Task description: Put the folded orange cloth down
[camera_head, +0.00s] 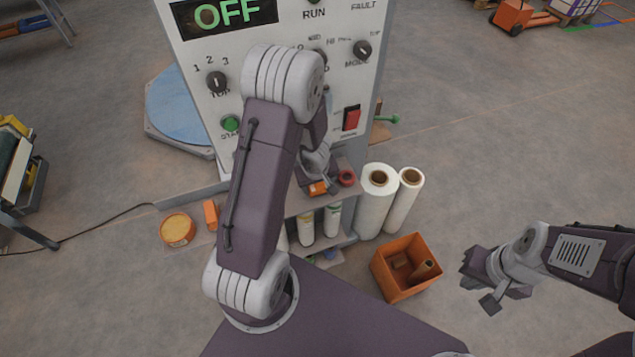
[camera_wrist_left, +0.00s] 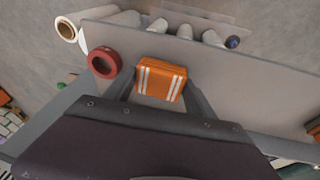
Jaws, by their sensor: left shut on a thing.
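The folded orange cloth (camera_wrist_left: 161,80) has white stripes and sits between the two fingers of my left gripper in the left wrist view. In the head view the cloth (camera_head: 317,188) shows as a small orange patch at the shelf's top surface. My left gripper (camera_head: 322,184) is shut on it, partly hidden by my arm. The cloth is over or on the grey shelf top (camera_wrist_left: 225,90); I cannot tell whether it touches. My right gripper (camera_head: 480,292) is at the right over the floor, fingers apart and empty.
A red tape roll (camera_wrist_left: 104,62) lies just left of the cloth in the wrist view. White bottles (camera_head: 332,218) stand on the shelf below. White film rolls (camera_head: 376,200) and an orange bin (camera_head: 406,268) stand to the right. The control panel (camera_head: 345,70) rises behind. The shelf top right of the cloth is clear.

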